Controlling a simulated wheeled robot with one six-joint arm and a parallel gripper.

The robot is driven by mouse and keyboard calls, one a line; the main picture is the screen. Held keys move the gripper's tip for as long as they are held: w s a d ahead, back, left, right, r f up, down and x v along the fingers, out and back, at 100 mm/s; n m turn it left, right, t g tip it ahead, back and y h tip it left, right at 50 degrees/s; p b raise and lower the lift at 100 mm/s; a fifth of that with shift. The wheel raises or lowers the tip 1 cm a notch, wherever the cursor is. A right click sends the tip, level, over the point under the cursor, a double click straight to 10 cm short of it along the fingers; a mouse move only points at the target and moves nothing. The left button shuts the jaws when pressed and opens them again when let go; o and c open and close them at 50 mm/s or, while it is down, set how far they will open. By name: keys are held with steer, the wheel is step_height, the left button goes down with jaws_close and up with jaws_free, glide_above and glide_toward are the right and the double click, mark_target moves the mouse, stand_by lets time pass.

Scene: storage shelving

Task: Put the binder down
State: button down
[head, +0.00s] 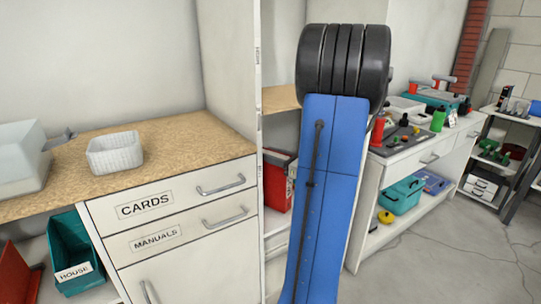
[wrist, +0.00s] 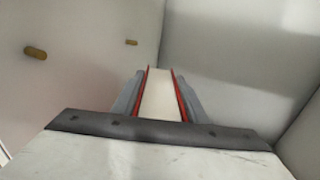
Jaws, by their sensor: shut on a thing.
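In the wrist view, the binder (wrist: 160,100) has red covers on both sides and a cream-white block between them. My gripper (wrist: 159,82) is shut on it, with one grey finger against each red cover. Pale walls surround the binder, and I cannot tell whether its far end touches anything. In the head view my gripper is not seen; my blue arm link covers the middle. A red object (head: 279,180) shows in the shelf unit beside my arm, partly hidden; I cannot tell if it is the held binder.
Wooden pegs (wrist: 36,53) stick out of the left wall in the wrist view. In the head view a white basket (head: 115,152) stands on the wooden counter (head: 185,137) above drawers marked CARDS and MANUALS. A teal bin (head: 68,240) marked HOUSE sits lower left. Open floor lies right.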

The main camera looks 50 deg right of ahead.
steer(key=shift+f, duration=0.1)
steer(key=c, duration=1.1)
jaws_free()
steer(key=s, duration=0.4)
steer(key=s+d, duration=0.1)
steer(key=s, duration=0.7)
steer(key=shift+d, duration=0.4)
steer(key=shift+w, duration=0.1)
